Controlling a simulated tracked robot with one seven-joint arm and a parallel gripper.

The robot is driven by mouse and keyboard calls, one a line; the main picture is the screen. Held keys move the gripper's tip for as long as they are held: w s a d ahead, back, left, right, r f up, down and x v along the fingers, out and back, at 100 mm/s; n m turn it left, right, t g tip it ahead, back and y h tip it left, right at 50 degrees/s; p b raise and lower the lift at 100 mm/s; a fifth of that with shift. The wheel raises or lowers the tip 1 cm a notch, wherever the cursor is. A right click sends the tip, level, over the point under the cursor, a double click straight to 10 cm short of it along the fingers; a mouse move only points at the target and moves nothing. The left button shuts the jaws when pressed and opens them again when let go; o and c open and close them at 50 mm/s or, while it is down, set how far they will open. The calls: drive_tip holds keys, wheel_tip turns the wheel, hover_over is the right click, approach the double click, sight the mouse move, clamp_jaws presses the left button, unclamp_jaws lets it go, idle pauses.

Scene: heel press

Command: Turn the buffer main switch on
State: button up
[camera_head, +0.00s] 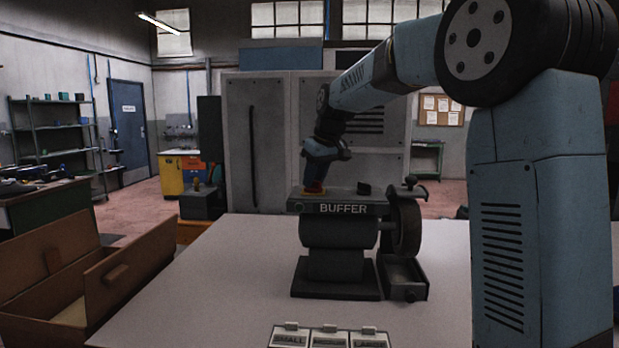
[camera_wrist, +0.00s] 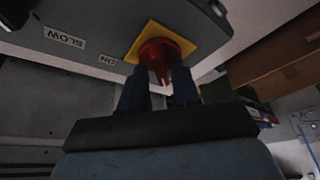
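The buffer (camera_head: 340,232) is a dark bench machine labelled BUFFER, with a wheel on its right side. Its main switch is a red knob (camera_wrist: 160,50) on a yellow plate (camera_wrist: 188,42), at the left end of the machine's top. In the head view the switch (camera_head: 313,188) is mostly hidden under my gripper (camera_head: 315,178), which points down onto it. In the wrist view my gripper (camera_wrist: 159,78) has its two dark fingers apart, one on each side of the knob's lower part. I cannot tell whether they touch it. Labels ON and SLOW show upside down.
A dark knob (camera_head: 364,188) stands further right on the buffer's top. Small labelled boxes (camera_head: 330,337) sit at the table's front. An open brown wooden box (camera_head: 130,270) is at the left. The pale table (camera_head: 220,270) is clear left of the buffer.

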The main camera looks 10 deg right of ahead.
clamp_jaws()
